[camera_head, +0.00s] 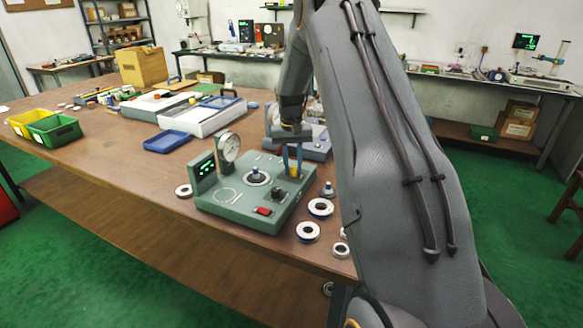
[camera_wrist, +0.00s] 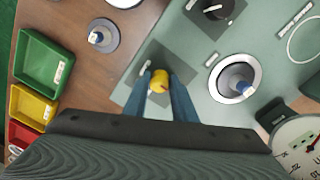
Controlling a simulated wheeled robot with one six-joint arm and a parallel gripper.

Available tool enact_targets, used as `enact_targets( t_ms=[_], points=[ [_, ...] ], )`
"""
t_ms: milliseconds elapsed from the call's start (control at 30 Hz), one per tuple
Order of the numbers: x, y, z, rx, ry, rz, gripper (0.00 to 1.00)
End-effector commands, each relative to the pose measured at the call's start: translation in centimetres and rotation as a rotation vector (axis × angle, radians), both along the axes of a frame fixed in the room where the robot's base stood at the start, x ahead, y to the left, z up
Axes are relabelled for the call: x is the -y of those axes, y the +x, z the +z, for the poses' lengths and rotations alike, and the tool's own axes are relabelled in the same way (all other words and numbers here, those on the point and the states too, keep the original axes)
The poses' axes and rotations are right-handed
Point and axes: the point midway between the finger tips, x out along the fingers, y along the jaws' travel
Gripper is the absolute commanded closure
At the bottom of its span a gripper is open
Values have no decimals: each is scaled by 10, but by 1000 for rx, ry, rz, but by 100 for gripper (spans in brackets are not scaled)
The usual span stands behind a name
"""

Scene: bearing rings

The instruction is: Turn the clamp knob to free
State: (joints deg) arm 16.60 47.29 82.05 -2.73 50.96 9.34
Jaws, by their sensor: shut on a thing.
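A green test fixture (camera_head: 232,207) stands on the wooden table. Its small yellow knob (camera_wrist: 159,82) sits on a dark square plate, with a reddish mark on its top. My gripper (camera_wrist: 161,84) points down, its two blue fingers shut on the yellow knob from both sides. In the head view my gripper (camera_head: 293,160) is at the fixture's back right corner, and the knob is partly hidden between the fingers. A black knob (camera_head: 278,193) is near the front, and a metal spindle (camera_head: 257,177) stands in the middle.
A dial gauge (camera_head: 229,148) and a green-lit display (camera_head: 205,169) rise at the fixture's left back. A red switch (camera_head: 264,211) is at its front. Loose bearing rings (camera_head: 308,231) lie to the right. Trays and a blue lid (camera_head: 168,141) lie behind.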

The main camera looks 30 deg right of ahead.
Motion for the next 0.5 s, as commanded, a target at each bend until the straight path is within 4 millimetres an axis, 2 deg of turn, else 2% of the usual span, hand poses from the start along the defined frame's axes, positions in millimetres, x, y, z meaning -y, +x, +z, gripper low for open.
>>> enact_targets(
  t_ms=[500],
  points=[
    [1,-2,-1,-5,0,120,98]
  ],
)
